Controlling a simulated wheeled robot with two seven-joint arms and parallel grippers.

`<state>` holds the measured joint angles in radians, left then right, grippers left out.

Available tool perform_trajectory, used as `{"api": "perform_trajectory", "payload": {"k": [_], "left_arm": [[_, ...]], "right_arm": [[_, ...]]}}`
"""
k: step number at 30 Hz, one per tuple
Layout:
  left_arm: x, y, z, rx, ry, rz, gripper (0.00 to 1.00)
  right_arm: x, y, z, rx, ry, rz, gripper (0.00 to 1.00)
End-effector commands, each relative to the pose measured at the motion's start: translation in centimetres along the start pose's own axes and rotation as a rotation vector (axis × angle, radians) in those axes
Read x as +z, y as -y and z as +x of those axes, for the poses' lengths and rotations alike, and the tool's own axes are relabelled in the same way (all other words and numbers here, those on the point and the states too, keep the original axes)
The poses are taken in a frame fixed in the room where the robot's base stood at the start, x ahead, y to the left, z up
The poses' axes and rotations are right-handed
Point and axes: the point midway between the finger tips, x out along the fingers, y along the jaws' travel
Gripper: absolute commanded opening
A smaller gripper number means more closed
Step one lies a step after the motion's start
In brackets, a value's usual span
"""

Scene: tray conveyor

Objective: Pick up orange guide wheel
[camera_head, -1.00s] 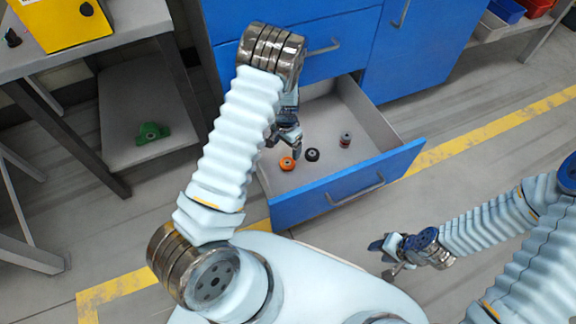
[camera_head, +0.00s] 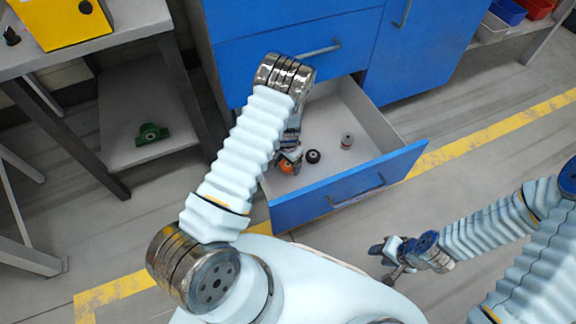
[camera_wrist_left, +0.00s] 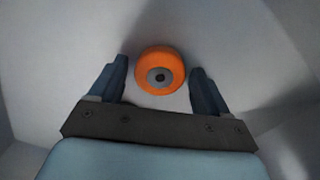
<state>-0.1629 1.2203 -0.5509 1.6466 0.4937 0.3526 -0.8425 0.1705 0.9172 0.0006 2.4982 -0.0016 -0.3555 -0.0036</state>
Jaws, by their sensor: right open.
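The orange guide wheel (camera_head: 287,167) lies in the open drawer, near its left side; in the head view it is partly hidden by my gripper. In the left wrist view the orange guide wheel (camera_wrist_left: 160,70) shows its grey hub and sits between the fingertips, with a gap on each side. My left gripper (camera_wrist_left: 159,78) is open around it; in the head view the left gripper (camera_head: 290,158) is over the wheel. My right gripper (camera_head: 387,258) is open and empty, in front of the drawer at the lower right.
A black wheel (camera_head: 313,156) lies just right of the orange one, and a grey-red part (camera_head: 347,141) farther right. The drawer front (camera_head: 350,184) and side walls surround them. A green part (camera_head: 151,133) lies on a low shelf at the left.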

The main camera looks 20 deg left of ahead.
Motion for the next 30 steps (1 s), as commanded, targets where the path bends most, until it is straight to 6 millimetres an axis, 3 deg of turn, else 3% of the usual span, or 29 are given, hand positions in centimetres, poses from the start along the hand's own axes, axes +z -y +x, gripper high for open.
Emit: {"api": "perform_trajectory", "payload": {"k": [1, 9, 20, 26, 30], "left_arm": [[0.0, 0.0, 0.0, 0.000, 0.000, 0.000, 0.69], [0.0, 0.0, 0.0, 0.000, 0.000, 0.000, 0.27], [0.0, 0.0, -0.7, 0.000, -0.001, 0.001, 0.27], [-0.1, -0.1, -3.7, 0.000, -0.003, 0.001, 0.27], [-0.9, -2.8, -6.8, 0.000, -0.003, 0.006, 0.27]], "right_arm": [[0.0, 0.0, 0.0, 0.000, 0.000, 0.000, 0.43], [0.0, 0.0, 0.0, 0.000, 0.000, 0.000, 0.43], [0.0, 0.0, -0.1, 0.000, 0.000, 0.000, 0.43], [0.0, 0.2, -0.6, 0.001, -0.001, 0.000, 0.43], [-0.1, 0.3, -1.2, 0.002, -0.003, 0.001, 0.43]]}}
